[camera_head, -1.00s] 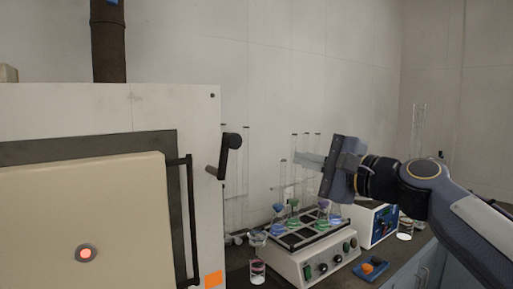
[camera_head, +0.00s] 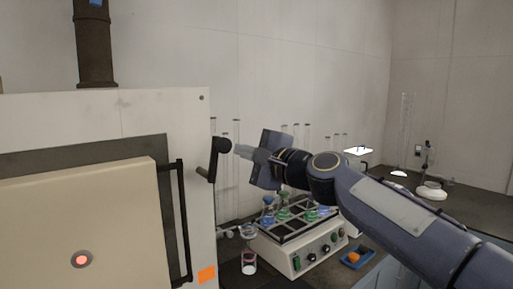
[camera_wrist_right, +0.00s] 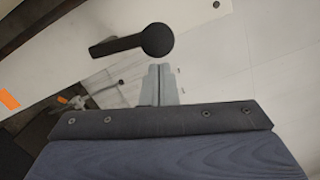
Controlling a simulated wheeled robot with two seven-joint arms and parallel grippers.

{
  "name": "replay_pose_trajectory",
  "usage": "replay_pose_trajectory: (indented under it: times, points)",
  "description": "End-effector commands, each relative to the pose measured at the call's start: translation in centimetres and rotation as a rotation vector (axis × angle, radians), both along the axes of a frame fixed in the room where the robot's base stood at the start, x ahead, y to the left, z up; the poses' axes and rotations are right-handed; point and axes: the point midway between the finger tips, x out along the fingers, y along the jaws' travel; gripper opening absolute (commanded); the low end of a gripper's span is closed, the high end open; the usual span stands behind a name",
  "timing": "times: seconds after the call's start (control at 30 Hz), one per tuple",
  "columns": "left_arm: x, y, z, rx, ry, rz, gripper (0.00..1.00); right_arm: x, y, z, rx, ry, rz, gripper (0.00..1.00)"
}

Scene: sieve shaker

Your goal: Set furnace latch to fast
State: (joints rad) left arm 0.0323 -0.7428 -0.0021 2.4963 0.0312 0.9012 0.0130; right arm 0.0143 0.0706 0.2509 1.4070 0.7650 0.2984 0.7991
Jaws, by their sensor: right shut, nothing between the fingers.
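The furnace (camera_head: 185,110) is a large white box at the left with a beige door (camera_head: 80,215) and a dark vertical door handle (camera_head: 181,222). Its black latch lever (camera_head: 216,152) sticks out from the right side, with a round hub and an arm slanting down to the left. In the right wrist view the latch (camera_wrist_right: 140,40) lies just beyond the fingertips. My right gripper (camera_head: 238,150) is shut and empty, its tips pointing left at the latch hub with a small gap; it also shows in the wrist view (camera_wrist_right: 158,72). My left gripper is out of view.
A shaker (camera_head: 300,245) with several coloured flasks stands on the bench below my right arm. A cup (camera_head: 249,262) stands beside it, and a blue tray (camera_head: 357,258) with an orange item lies to its right. Tall glass tubes stand near the wall.

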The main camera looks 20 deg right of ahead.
Motion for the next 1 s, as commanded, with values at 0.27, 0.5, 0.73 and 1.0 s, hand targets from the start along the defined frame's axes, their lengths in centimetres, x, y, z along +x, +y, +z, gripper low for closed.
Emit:
replay_pose_trajectory:
  times: [0.27,0.5,0.73,1.0]
  points:
    - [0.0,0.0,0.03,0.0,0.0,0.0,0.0,-0.05,0.13,0.0,0.0,0.0,0.0,0.0]
    - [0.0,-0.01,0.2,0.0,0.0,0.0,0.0,-0.1,0.23,0.14,-0.014,-0.005,0.0,0.0]
    - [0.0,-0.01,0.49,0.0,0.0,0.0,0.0,-0.2,0.51,0.32,-0.056,-0.021,-0.001,0.0]
    - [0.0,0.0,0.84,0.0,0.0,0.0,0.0,-0.33,0.86,0.56,-0.098,-0.036,0.0,0.0]
